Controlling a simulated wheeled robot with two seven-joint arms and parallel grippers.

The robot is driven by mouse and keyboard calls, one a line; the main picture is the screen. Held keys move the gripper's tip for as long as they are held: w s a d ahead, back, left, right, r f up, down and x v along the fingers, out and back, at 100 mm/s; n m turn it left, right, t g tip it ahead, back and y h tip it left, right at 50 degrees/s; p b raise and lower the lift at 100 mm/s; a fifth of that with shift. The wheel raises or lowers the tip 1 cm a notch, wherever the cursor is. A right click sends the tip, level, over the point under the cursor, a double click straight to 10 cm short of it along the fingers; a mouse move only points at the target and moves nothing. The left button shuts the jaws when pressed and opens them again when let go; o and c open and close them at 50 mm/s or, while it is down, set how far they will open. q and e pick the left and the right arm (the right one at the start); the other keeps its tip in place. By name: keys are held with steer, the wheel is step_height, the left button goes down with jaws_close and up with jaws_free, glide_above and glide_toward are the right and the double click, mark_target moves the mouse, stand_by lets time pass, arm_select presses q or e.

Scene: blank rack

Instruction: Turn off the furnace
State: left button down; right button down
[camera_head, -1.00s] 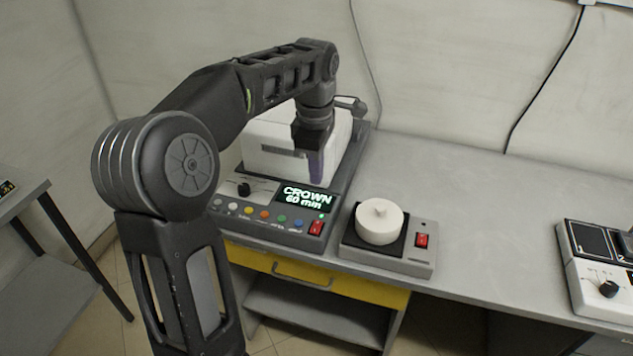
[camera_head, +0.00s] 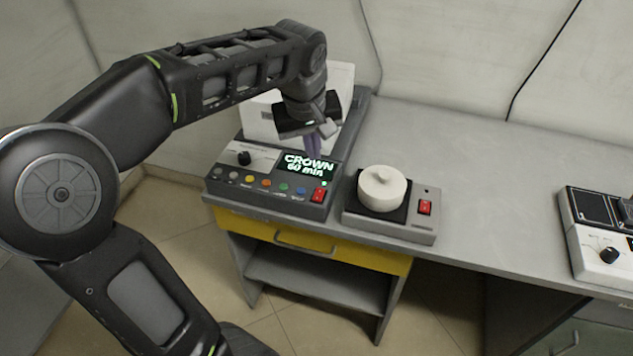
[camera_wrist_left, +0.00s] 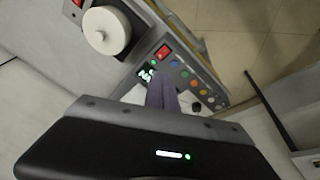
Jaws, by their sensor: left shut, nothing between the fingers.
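The furnace (camera_head: 245,181) is a grey and white unit on the bench, with a knob, a row of coloured buttons and a lit display (camera_head: 306,164) reading "CROWN 60 min". Its red switch (camera_head: 319,194) is at the panel's right front corner and also shows in the left wrist view (camera_wrist_left: 163,52). My left gripper (camera_head: 318,153) is shut and empty, its purple fingers over the display, behind the red switch. In the left wrist view its fingers (camera_wrist_left: 162,84) point toward the panel, apart from the switch. My right gripper is not in view.
A small device with a round white lidded pot (camera_head: 382,188) and its own red switch (camera_head: 425,207) stands just right of the furnace. Another device with a knob (camera_head: 600,250) is at the right edge. The bench (camera_head: 480,170) between them is clear.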

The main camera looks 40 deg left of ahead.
mark_target(321, 190)
arm_select(q)
steer(key=shift+w+f+m, duration=0.1)
steer(key=shift+f+m, duration=0.1)
steer(key=shift+m, duration=0.8)
steer(key=shift+w+f+m, duration=0.15)
steer(key=shift+f+m, duration=0.05)
steer(key=shift+m, duration=0.8)
steer(key=shift+w+f+m, duration=0.1)
steer(key=shift+f+m, duration=0.1)
steer(key=shift+m, duration=0.8)
steer(key=p+x, duration=0.1)
steer(key=x, duration=1.2)
steer(key=shift+f, duration=0.5)
